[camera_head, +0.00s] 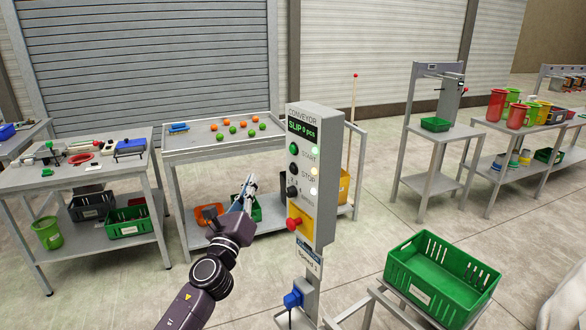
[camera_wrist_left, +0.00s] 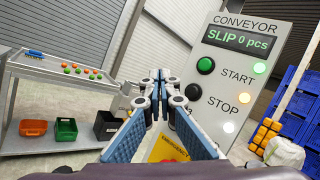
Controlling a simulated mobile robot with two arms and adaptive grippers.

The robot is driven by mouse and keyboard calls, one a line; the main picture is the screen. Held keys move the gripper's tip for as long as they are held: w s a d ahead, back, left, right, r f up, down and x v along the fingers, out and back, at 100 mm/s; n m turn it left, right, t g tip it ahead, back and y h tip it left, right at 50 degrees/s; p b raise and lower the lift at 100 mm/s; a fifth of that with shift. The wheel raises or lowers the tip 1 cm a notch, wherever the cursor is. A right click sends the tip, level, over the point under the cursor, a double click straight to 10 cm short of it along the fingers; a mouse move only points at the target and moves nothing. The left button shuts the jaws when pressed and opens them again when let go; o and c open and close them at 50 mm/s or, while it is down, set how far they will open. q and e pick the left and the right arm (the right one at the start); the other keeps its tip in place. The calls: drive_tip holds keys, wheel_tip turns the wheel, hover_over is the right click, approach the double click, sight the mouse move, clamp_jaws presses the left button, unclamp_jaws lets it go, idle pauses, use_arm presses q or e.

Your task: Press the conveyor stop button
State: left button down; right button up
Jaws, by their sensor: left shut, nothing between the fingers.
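The grey conveyor control box (camera_head: 325,180) stands on a post at the middle of the head view. Its black STOP button (camera_wrist_left: 193,91) sits below the green START button (camera_wrist_left: 205,66); the STOP button also shows in the head view (camera_head: 294,171). The display (camera_wrist_left: 238,39) reads "SLIP 0 pcs". My left gripper (camera_head: 250,182) is shut and empty, to the left of the box in the head view. In the wrist view its fingertips (camera_wrist_left: 160,76) appear just left of the STOP button; I cannot tell the exact gap. My right gripper is not in view.
A red emergency button (camera_head: 293,224) on a yellow plate and a black selector knob (camera_head: 292,191) sit below STOP. A table (camera_head: 175,156) with orange and green balls stands behind. A green crate (camera_head: 440,290) is at the lower right.

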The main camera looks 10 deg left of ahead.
use_arm(q)
drive_tip(key=b, duration=0.3)
approach(289, 159)
drive_tip(key=w+a, duration=0.2)
drive_tip(key=shift+w+d+r, duration=0.45)
drive_tip(key=shift+w, duration=0.2)
idle(1.1)
drive_tip(key=shift+w+d+b, duration=0.3)
drive_tip(key=shift+d, duration=0.05)
drive_tip(key=shift+w+d+b, duration=0.25)
drive_tip(key=shift+w+b, duration=0.05)
drive_tip(key=shift+w, duration=0.05)
idle(0.7)
drive_tip(key=shift+s+a, duration=0.15)
drive_tip(key=shift+s+a+p, duration=0.45)
drive_tip(key=shift+s, duration=0.1)
